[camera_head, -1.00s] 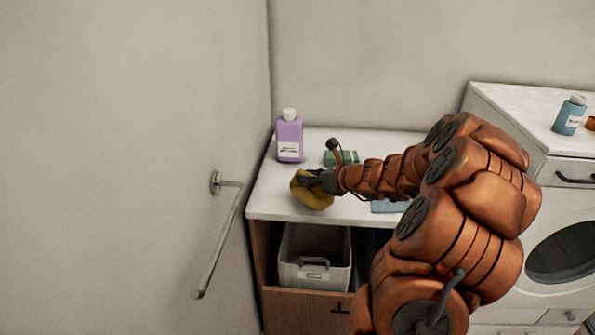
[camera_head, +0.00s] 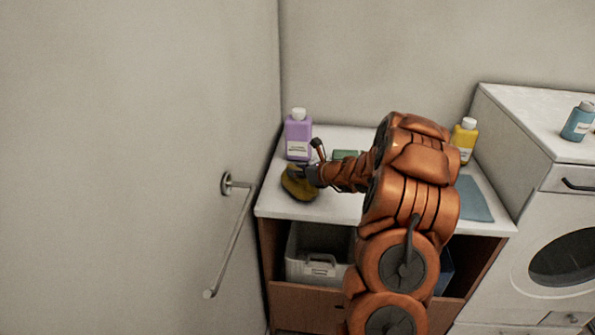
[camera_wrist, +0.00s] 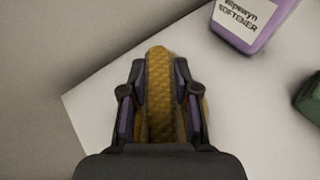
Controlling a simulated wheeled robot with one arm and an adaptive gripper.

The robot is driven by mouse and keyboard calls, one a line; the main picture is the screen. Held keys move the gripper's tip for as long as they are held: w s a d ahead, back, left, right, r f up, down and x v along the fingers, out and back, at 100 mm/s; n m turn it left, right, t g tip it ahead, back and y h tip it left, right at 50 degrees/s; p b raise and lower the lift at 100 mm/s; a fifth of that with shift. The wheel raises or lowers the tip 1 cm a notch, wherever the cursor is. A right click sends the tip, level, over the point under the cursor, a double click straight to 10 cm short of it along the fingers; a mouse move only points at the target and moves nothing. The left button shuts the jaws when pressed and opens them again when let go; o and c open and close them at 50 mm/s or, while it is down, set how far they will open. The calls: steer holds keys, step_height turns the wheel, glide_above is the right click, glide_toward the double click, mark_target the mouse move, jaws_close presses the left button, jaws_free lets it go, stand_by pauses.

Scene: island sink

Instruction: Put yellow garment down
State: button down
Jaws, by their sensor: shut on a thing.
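The yellow garment (camera_head: 299,184) is a bunched, dark-yellow cloth at the left end of the white counter (camera_head: 335,209). My gripper (camera_head: 307,175) is shut on it. In the wrist view the textured garment (camera_wrist: 159,95) stands between the two fingers of my gripper (camera_wrist: 160,100), and parts of it show outside the right finger. The counter's corner (camera_wrist: 85,100) lies below and around it. I cannot tell whether the garment touches the counter.
A purple softener bottle (camera_head: 298,137) stands just behind the garment. A green object (camera_head: 346,155) lies near it. A yellow bottle (camera_head: 465,138) and a blue cloth (camera_head: 472,199) are farther right. A towel bar (camera_head: 232,243) juts from the left wall. A bin (camera_head: 318,258) sits below.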

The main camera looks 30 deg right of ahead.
steer(key=shift+f, duration=0.3)
steer(key=c, duration=0.9)
jaws_free()
steer(key=shift+f, duration=0.1)
steer(key=shift+o, duration=0.2)
steer(key=shift+s+d, duration=0.1)
steer(key=shift+s, duration=0.05)
steer(key=b+v, duration=0.2)
steer(key=v, duration=0.9)
steer(key=shift+s+r, duration=0.3)
steer(key=shift+s, duration=0.05)
